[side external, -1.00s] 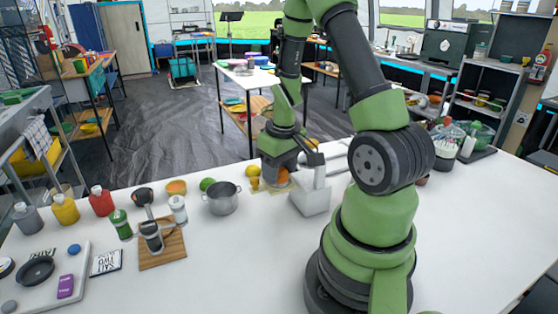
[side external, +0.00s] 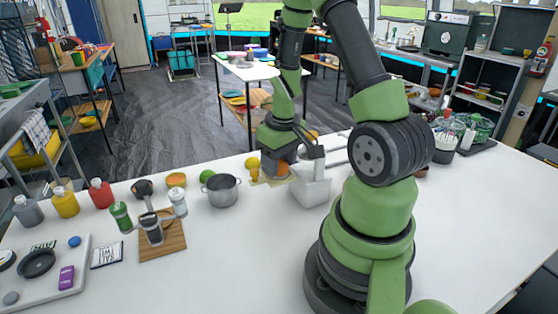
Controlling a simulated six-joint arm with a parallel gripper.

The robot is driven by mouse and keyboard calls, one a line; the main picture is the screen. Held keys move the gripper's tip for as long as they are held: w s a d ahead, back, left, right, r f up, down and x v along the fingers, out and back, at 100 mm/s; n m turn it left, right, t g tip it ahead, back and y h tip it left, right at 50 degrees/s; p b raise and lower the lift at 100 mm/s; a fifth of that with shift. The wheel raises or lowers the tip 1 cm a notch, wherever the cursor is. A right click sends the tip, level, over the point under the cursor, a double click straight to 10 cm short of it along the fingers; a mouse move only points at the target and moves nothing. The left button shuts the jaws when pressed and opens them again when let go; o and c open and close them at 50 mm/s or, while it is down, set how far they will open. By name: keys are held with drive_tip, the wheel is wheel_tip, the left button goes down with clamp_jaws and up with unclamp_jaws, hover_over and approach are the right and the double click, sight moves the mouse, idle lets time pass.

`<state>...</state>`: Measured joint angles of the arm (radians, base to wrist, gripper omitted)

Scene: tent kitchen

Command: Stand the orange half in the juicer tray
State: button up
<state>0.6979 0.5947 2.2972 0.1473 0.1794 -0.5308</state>
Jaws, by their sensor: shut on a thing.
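My gripper (side external: 279,163) points down at the far edge of the white table, left of a pale grey block-shaped holder. It is shut on an orange piece, taken as the orange half (side external: 283,169), which shows just under the gripper body. The fingers hide most of it, so its tilt is unclear. A flat tan tray (side external: 262,181), which may be the juicer tray, lies directly below. I cannot tell whether the orange half touches it. A yellow fruit (side external: 252,163) and another yellow item sit by the tray's left side.
The grey holder (side external: 311,187) stands close on the gripper's right. A wooden board (side external: 172,243) carries a grey device. The front middle of the table is clear.

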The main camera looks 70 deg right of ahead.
sight(283, 165)
drive_tip(key=shift+f, duration=0.4)
drive_tip(key=o, duration=0.4)
drive_tip(key=shift+o, duration=0.2)
drive_tip(key=shift+r, duration=0.1)
wheel_tip(283, 165, up, 11)
drive_tip(key=s, duration=0.1)
drive_tip(key=shift+a, duration=0.25)
idle(0.6)
idle(0.4)
drive_tip(key=s+a+r+t+y, duration=0.1)
drive_tip(key=s+a+r+t, duration=0.1)
drive_tip(key=a+r, duration=0.3)
drive_tip(key=s+a+r+t+y, duration=0.1)
drive_tip(key=a+r+t, duration=0.3)
drive_tip(key=a, duration=0.9)
wheel_tip(283, 165, up, 2)
drive_tip(key=shift+s+a+r+n, duration=0.15)
drive_tip(key=shift+s+n, duration=0.15)
drive_tip(key=shift+s, duration=0.45)
